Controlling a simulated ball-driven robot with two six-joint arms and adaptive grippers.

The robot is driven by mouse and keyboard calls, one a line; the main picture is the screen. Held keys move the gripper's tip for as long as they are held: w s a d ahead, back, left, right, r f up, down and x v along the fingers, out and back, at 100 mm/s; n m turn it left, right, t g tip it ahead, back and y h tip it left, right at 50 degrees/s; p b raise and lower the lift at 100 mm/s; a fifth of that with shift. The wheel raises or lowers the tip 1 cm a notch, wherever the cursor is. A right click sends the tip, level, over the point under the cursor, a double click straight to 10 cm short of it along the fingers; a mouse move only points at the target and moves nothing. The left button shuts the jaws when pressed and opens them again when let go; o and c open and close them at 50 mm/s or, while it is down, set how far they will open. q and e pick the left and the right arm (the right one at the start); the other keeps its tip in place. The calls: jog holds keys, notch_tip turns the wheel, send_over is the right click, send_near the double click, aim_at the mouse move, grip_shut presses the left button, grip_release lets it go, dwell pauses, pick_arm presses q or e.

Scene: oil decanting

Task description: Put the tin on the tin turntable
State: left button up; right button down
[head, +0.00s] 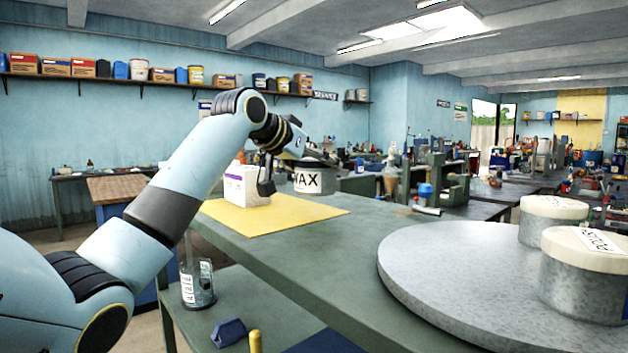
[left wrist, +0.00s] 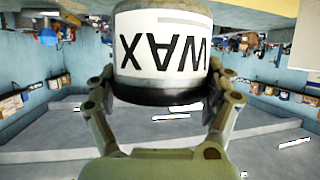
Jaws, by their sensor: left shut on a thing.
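A round tin labelled WAX (head: 312,180) is held in the air above the green bench in the head view. My left gripper (head: 268,186) is shut on it from its left side. In the left wrist view the tin (left wrist: 162,50) sits between the two fingers of the gripper (left wrist: 160,95), its label upside down. The grey round turntable (head: 440,275) lies at the right front of the head view. Two lidded tins stand on it, one at the back (head: 552,220) and one labelled in front (head: 585,275). My right gripper is not in view.
A yellow mat (head: 270,218) lies on the bench (head: 320,265) with a white and purple box (head: 245,186) on it. A clear bottle (head: 198,283) and a blue object (head: 228,332) are on the lower surface. The turntable's left part is bare.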

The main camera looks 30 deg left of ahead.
aim_at(314, 183)
pick_arm(q)
jog(key=shift+a+f, duration=0.15)
jog(key=shift+f, duration=0.05)
notch_tip(314, 183, down, 3)
jog(key=shift+f+p, duration=0.2)
jog(key=shift+p, duration=0.35)
jog(key=shift+f, duration=0.15)
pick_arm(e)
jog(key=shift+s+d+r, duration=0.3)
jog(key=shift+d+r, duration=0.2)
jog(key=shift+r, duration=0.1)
pick_arm(q)
jog(key=o, duration=1.1)
jog(key=shift+f, duration=0.2)
jog(key=o, duration=0.3)
jog(key=shift+s, duration=0.1)
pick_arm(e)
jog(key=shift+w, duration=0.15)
pick_arm(q)
jog(key=shift+r, duration=0.15)
